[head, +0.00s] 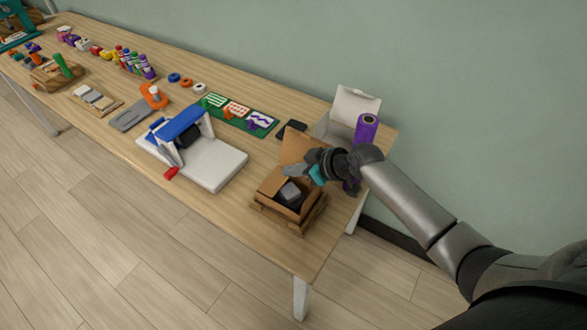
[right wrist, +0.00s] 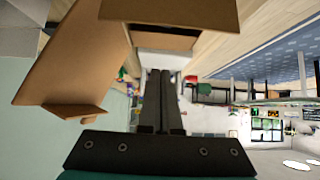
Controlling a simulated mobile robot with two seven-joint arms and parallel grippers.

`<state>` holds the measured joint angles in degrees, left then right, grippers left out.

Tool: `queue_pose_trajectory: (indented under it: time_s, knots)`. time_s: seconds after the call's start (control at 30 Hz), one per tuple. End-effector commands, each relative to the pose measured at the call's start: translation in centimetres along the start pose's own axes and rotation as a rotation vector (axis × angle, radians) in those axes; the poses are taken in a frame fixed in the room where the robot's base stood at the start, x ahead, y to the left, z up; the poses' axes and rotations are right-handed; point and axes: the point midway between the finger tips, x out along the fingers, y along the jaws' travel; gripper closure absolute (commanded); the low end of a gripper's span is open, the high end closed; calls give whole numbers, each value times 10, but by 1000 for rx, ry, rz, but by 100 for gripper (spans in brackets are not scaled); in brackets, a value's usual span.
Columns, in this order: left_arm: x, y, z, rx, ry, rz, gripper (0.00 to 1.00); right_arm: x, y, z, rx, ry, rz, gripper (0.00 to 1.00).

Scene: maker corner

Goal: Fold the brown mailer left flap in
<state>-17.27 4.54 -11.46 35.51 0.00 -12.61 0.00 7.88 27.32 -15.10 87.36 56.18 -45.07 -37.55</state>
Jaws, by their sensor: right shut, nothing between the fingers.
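The brown mailer (head: 303,212) stands near the right end of the table, with its lid (head: 297,147) raised at the back. A dark grey object (head: 290,194) lies inside it. In the right wrist view the lid (right wrist: 75,58) fills the upper left, and another cardboard panel (right wrist: 170,12) crosses the top. I cannot tell for sure which panel is the left flap. My right gripper (head: 290,170) is over the mailer, in front of the lid. Its fingers (right wrist: 160,85) are together and empty. My left gripper is not in view.
A purple roll (head: 366,130) and an open white box (head: 352,108) stand behind my right wrist. A white and blue machine (head: 205,160) is left of the mailer. A green mat (head: 238,116) lies farther back. The table's front edge is close to the mailer.

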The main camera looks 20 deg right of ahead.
Motion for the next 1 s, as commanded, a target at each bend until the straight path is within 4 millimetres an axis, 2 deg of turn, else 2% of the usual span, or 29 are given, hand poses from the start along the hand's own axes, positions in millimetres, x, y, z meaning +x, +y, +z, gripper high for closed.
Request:
queue_pose_trajectory:
  time_s: [0.03, 0.2, 0.5, 0.87, 0.97, 1.0]
  knots:
    - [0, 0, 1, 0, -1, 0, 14, -11, 1, 13, 0, -12, 2, 100]
    - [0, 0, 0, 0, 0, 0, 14, -41, 0, 27, -2, -11, 1, 100]
    - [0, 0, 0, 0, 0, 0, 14, -75, 1, 43, 0, -9, 2, 100]
    - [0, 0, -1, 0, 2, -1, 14, -81, 0, 46, 0, -6, 1, 100]
    - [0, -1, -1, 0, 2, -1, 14, -80, -8, 48, 1, -17, -10, 100]
    - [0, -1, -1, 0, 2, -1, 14, -78, -16, 50, 3, -28, -21, 100]
